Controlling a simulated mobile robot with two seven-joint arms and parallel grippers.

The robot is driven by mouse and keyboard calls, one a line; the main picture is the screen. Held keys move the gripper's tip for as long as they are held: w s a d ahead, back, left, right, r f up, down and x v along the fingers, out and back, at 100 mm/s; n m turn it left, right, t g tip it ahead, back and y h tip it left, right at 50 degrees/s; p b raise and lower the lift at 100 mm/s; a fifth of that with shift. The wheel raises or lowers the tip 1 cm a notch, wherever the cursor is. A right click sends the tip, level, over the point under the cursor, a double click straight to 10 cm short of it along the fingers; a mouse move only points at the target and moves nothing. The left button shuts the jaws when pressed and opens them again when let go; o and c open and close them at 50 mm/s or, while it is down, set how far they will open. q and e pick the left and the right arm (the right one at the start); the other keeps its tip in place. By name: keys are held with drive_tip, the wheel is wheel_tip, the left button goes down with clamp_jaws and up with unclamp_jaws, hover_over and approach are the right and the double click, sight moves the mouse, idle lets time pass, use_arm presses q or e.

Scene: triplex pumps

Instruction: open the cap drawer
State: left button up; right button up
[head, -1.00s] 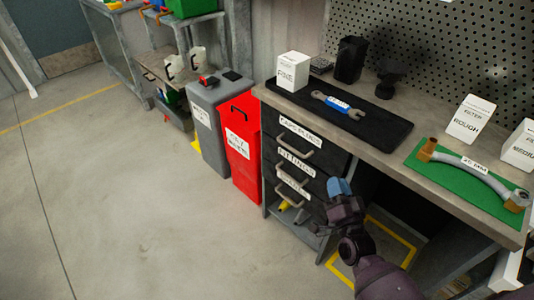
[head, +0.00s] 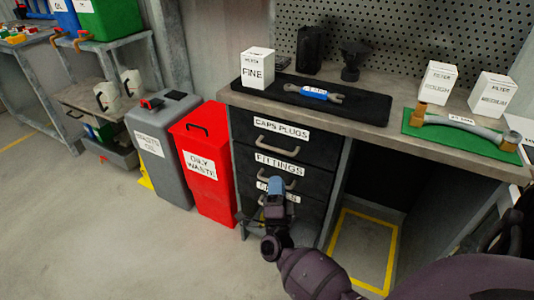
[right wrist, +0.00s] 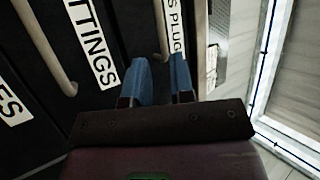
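The cap drawer (head: 262,137), labelled CAPS PLUGS, is the top dark drawer under the workbench and looks shut. Its label also shows in the right wrist view (right wrist: 175,27), with a pale bar handle (right wrist: 157,35) beside it. My right gripper (head: 276,188) is in front of the lower drawers in the head view, lower than the cap drawer. In the right wrist view its two blue fingers (right wrist: 161,80) stand apart with nothing held between them. The handle lies ahead, near the line of the gap; I cannot tell how far. My left gripper is not in view.
The FITTINGS drawer (head: 300,172) and another drawer below it look shut. A red oily waste bin (head: 215,150) and a grey bin (head: 165,130) stand left of the drawers. A wrench (head: 318,94) and a FINE filter box (head: 257,67) are on the benchtop (head: 235,96).

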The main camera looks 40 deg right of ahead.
sight(277, 150)
drive_tip(key=x, duration=1)
drive_tip(key=shift+w+d+r, duration=0.1)
drive_tip(key=shift+d+r, duration=0.05)
clamp_jaws()
